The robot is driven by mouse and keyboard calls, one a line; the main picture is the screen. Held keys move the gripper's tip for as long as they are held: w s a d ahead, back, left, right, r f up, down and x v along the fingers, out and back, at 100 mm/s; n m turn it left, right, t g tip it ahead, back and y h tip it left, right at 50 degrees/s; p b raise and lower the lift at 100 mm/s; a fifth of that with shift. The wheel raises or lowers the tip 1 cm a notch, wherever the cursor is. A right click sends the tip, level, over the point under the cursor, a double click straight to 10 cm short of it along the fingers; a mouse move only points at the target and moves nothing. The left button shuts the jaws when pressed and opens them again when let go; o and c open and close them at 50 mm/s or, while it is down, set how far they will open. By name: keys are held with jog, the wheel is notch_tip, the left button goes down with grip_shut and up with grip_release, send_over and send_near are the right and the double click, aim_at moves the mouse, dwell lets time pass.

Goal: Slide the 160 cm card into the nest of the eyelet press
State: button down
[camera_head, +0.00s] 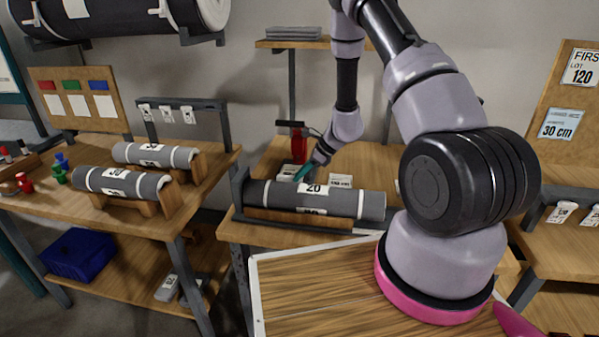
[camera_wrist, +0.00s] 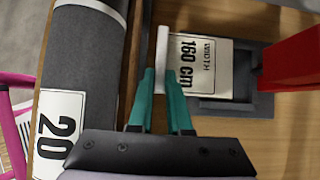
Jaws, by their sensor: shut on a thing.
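The 160 cm card (camera_wrist: 208,68) is a white card with black print, seen from above in the wrist view. My gripper (camera_wrist: 163,75) has its two teal fingers shut on the card's near edge, at a pale strip. The card's printed part lies over the dark grey nest (camera_wrist: 235,106) of the eyelet press. Whether it is fully seated I cannot tell. The press has a red body (camera_wrist: 290,58) at the right, and it also shows red (camera_head: 298,146) in the head view. There my gripper (camera_head: 303,171) reaches down beside it, behind a grey roll.
A grey roll (camera_head: 260,193) marked 20 lies in a cradle just in front of my gripper; it also shows in the wrist view (camera_wrist: 82,60). Another white card (camera_head: 340,181) lies behind the roll. A left table (camera_head: 75,212) bears two more rolls.

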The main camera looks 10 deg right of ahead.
aim_at(301, 181)
jog(key=shift+w+d+f, duration=0.15)
jog(key=shift+w+f, duration=0.1)
jog(key=shift+f, duration=0.35)
jog(key=shift+w+d+f, duration=0.1)
jog(key=shift+w+f, duration=0.15)
jog(key=shift+f, duration=0.85)
jog(key=shift+w, duration=0.2)
jog(key=shift+w+d, duration=0.4)
jog(key=shift+w, duration=0.4)
jog(key=shift+w, duration=0.1)
jog(key=shift+w+d, duration=0.35)
jog(key=shift+w, duration=0.45)
jog(key=shift+w+d, duration=0.15)
jog(key=shift+w, duration=0.15)
